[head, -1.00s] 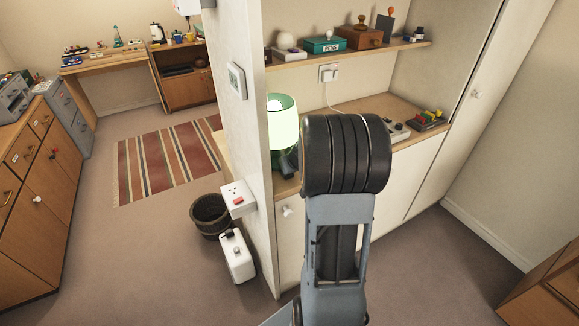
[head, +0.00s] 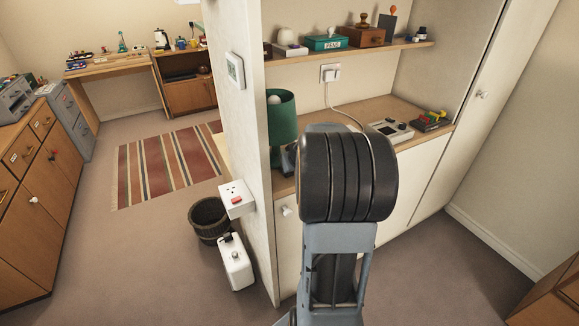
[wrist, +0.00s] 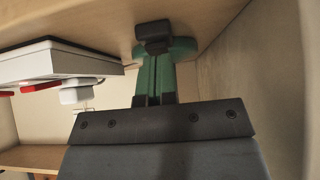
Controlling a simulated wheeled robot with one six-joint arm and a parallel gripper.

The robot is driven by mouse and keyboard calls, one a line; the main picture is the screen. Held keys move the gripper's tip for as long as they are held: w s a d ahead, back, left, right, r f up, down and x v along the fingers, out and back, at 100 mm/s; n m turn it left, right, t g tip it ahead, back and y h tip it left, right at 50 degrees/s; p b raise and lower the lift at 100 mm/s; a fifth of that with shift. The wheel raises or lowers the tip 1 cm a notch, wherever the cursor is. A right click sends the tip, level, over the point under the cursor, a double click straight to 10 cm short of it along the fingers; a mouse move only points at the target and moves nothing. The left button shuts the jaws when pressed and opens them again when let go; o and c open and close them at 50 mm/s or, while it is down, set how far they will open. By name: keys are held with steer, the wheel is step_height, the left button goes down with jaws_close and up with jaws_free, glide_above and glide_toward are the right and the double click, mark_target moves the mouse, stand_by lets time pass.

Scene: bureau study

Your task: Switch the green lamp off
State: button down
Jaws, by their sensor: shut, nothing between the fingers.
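The green lamp (head: 282,118) stands at the left end of the wooden counter, beside the partition wall. Its shade is dark green and unlit. In the wrist view its round green base (wrist: 183,48) sits against the counter, which appears at the top. My gripper (wrist: 153,38) is shut and empty, its dark tips at the lamp's base. I cannot tell whether they touch it. In the head view my black wrist joint and arm hide most of the gripper, and a dark part shows just below the shade. The lamp's switch cannot be made out clearly.
A plugged wall socket (head: 330,73) has a cord running down to the counter (head: 372,108). A shelf (head: 345,49) with boxes hangs above. The partition wall (head: 247,130) is close on the left.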

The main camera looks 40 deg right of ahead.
steer(key=shift+r, duration=0.5)
steer(key=shift+r+p, duration=0.35)
steer(key=shift+p, duration=0.05)
steer(key=v, duration=1.2)
steer(key=shift+s+p, duration=0.3)
steer(key=shift+s, duration=0.05)
steer(key=shift+r, duration=0.1)
